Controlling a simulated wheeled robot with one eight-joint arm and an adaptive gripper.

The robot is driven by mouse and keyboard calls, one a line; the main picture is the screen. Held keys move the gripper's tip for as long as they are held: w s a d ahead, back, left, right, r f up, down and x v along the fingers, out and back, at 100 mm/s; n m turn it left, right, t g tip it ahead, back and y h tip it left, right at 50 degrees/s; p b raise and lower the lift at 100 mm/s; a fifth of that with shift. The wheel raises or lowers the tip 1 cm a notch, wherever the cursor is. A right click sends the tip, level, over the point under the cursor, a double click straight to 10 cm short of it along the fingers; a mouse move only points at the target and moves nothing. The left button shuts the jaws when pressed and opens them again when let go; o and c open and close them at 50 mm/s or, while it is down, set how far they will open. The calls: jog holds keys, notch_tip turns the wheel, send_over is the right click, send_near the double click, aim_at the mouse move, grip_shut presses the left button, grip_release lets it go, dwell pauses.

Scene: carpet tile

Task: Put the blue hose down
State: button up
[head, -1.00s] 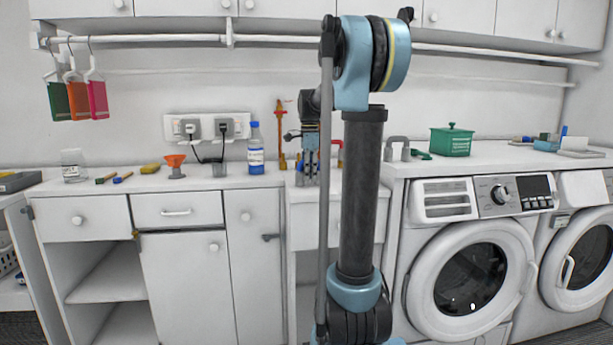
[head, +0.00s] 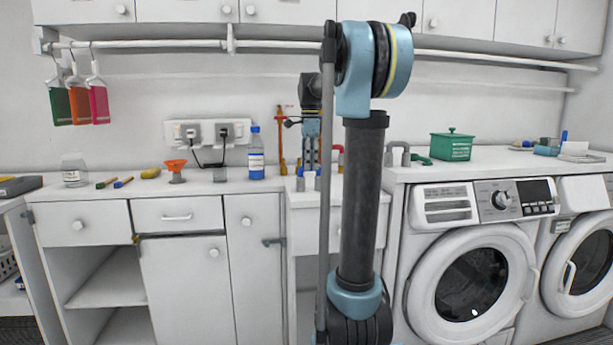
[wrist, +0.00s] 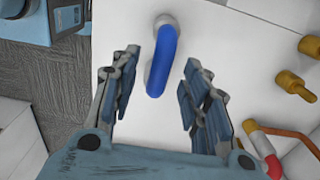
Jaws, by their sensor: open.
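The blue hose (wrist: 163,66) is a short, curved tube with a light grey end. In the wrist view it rests on the white surface (wrist: 135,128), between the spread fingers. My gripper (wrist: 161,75) is open, with a visible gap between each finger and the hose. In the head view my gripper (head: 311,158) points down over the low white counter between the cabinet and the washer.
Brass fittings (wrist: 295,82) and a red and copper pipe piece (wrist: 264,145) lie to the right in the wrist view. A blue-capped bottle (head: 256,158) stands left of my gripper.

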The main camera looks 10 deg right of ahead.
jog(key=shift+r, duration=2.75)
jog(key=s+f+n+t, duration=0.2)
jog(key=s+f+n, duration=1.6)
jog(key=s+f, duration=1.6)
jog(key=shift+s+a, duration=0.35)
jog(key=shift+s, duration=0.05)
jog(key=shift+f, duration=0.1)
jog(key=shift+w+f, duration=0.2)
jog(key=shift+w, duration=0.3)
